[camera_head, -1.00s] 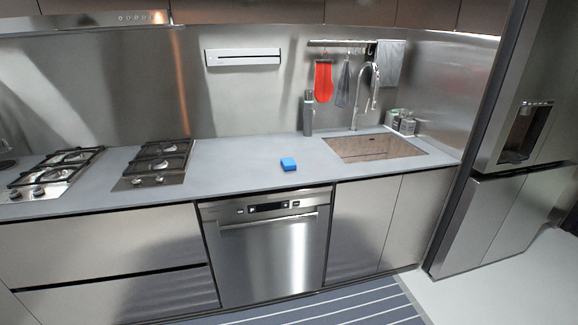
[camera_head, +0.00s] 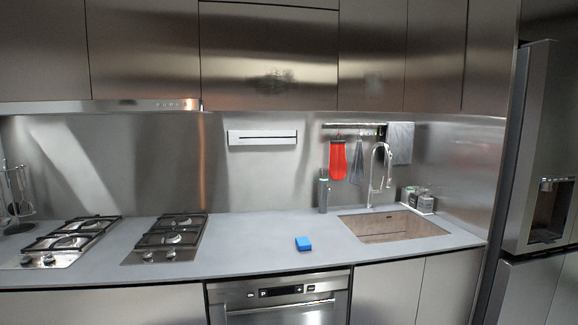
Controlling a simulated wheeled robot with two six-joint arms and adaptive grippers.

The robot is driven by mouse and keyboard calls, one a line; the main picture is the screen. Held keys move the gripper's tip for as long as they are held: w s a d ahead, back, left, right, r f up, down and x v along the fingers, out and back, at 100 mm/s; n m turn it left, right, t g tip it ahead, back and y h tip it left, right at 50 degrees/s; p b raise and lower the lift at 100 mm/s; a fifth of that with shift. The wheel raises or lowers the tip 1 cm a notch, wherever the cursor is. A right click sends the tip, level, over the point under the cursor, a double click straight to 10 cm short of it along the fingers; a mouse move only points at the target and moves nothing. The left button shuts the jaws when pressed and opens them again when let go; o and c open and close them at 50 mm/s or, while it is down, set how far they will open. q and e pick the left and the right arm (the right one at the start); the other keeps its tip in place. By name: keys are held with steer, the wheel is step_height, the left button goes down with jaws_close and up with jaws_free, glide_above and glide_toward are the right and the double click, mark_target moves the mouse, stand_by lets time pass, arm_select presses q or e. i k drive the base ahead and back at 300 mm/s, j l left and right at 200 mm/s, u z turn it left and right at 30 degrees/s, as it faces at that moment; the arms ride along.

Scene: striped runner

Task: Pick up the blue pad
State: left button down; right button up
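The blue pad (camera_head: 303,243) is a small blue block lying on the grey countertop (camera_head: 255,240). It sits above the dishwasher, between the gas hob and the sink, and nothing touches or covers it. Neither of my grippers shows in the head view.
Two gas burner units (camera_head: 166,238) are on the left of the counter. The sink (camera_head: 390,231) with its tall tap (camera_head: 381,175) is to the right, with a dark bottle (camera_head: 323,190) beside it. The dishwasher (camera_head: 280,300) is below. The counter around the pad is clear.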

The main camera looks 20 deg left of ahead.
mark_target(302, 244)
steer(key=i+j+z, duration=0.3)
steer(key=j, duration=0.4)
steer(key=j+z, duration=0.25)
steer(key=j, duration=0.4)
steer(key=j+z, duration=0.3)
steer(key=j, duration=0.45)
steer(key=i, duration=0.05)
